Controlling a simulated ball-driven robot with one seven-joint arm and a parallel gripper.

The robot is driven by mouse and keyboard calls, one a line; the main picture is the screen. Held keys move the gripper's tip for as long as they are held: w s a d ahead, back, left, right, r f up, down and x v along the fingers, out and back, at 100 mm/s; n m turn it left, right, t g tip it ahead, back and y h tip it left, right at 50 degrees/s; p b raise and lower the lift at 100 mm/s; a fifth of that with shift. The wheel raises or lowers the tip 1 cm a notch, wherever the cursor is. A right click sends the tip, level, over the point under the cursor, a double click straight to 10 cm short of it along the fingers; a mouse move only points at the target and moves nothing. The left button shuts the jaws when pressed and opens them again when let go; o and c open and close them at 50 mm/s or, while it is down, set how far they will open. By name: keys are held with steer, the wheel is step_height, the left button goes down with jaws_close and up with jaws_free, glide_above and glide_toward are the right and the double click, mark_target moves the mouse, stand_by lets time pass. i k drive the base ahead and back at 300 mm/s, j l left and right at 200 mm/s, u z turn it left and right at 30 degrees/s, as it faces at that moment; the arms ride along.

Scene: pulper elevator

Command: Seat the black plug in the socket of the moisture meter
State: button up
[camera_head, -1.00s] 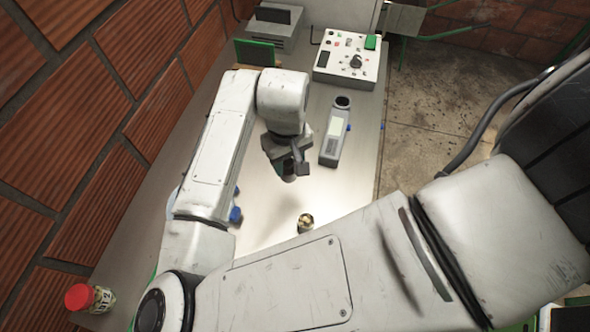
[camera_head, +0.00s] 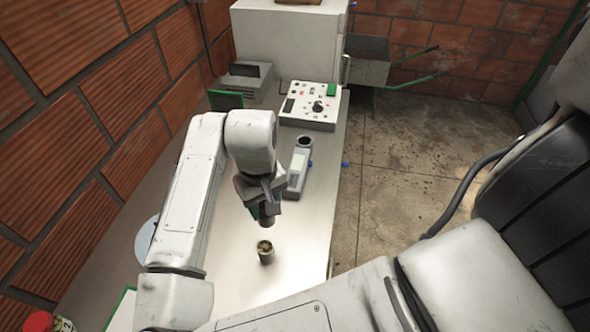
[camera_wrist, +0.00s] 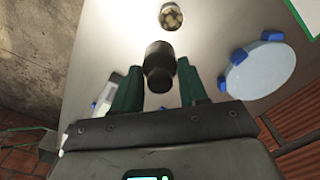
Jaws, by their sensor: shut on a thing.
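The black plug (camera_wrist: 158,68) is a stubby dark cylinder between the green fingers of my gripper (camera_wrist: 157,84) in the wrist view. My gripper (camera_head: 262,207) is shut on it, and the plug shows as a dark end below the fingers in the head view (camera_head: 268,222). The moisture meter appears to be the grey handheld device (camera_head: 296,172) on the bench, with a round dark opening at its far end. My gripper is in front and left of it, apart from it. The meter partly shows at left in the wrist view (camera_wrist: 104,98), partly behind a finger.
A small open cup of pale pieces (camera_head: 266,252) stands on the bench (camera_head: 300,225) close to the plug. A white control box (camera_head: 311,106) stands behind the meter. A round pale dish with blue tabs (camera_wrist: 260,70) lies to one side. A brick wall (camera_head: 70,110) bounds the left.

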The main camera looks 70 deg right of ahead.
mark_target(304, 149)
steer(key=l+u, duration=0.25)
steer(key=l, duration=1.95)
